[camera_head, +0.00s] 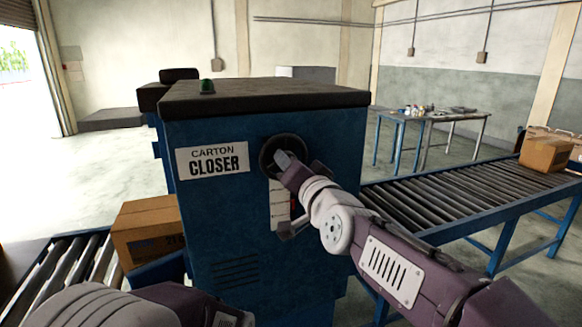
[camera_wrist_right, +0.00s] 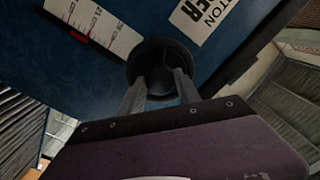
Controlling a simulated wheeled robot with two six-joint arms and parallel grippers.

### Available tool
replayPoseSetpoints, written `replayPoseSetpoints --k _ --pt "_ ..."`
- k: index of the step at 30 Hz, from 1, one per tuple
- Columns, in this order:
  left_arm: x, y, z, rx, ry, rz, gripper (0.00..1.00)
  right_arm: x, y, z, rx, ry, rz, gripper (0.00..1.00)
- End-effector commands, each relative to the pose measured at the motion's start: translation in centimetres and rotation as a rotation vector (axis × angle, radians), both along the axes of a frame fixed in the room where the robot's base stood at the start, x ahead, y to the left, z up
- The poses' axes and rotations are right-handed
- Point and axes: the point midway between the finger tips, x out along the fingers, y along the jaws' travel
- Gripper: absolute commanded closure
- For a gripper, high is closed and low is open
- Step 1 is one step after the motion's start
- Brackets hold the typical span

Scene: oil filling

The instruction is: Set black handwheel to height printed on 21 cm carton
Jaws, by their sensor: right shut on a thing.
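The black handwheel (camera_head: 268,154) is on the front of the blue carton closer machine (camera_head: 228,225). My right gripper (camera_head: 287,160) is shut on it, and in the right wrist view its two fingers (camera_wrist_right: 158,88) close around the middle of the handwheel (camera_wrist_right: 160,52). A white scale plate (camera_head: 279,205) sits below the wheel, partly hidden by my right arm. In the right wrist view the scale (camera_wrist_right: 100,22) has a red pointer (camera_wrist_right: 79,37); its reading is too small to tell. A brown carton (camera_head: 145,225) with partly hidden "21" print stands at the left. My left gripper's fingers are not in view.
The carton is on a roller conveyor (camera_head: 68,275) at the machine's left. Another conveyor (camera_head: 450,195) runs off at the right, with a second carton (camera_head: 546,154) at its far end. A table (camera_head: 440,116) with small items stands behind. My left arm is low at the front left.

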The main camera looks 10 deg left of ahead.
Motion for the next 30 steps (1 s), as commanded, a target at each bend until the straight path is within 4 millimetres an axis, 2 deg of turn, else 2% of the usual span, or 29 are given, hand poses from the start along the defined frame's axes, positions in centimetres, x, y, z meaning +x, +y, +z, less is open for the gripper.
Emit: replayPoseSetpoints --k 1,6,7,9,20,30 --pt "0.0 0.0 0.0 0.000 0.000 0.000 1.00 0.0 0.1 -0.5 -0.006 0.010 0.002 1.00" --pt "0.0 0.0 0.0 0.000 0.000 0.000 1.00 0.0 0.1 -0.5 -0.008 0.010 0.003 1.00" --pt "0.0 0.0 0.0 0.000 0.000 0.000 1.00 0.0 0.1 -0.5 -0.008 0.010 0.003 0.53" --pt "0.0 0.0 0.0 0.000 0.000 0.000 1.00 0.0 0.1 -0.4 -0.006 0.008 0.002 0.39" --pt "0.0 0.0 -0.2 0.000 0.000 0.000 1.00 -0.5 -0.3 -0.1 -0.002 0.001 0.001 0.39" --pt "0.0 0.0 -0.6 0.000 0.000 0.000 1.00 -6.1 -4.0 -0.1 -0.003 0.002 0.003 0.39"
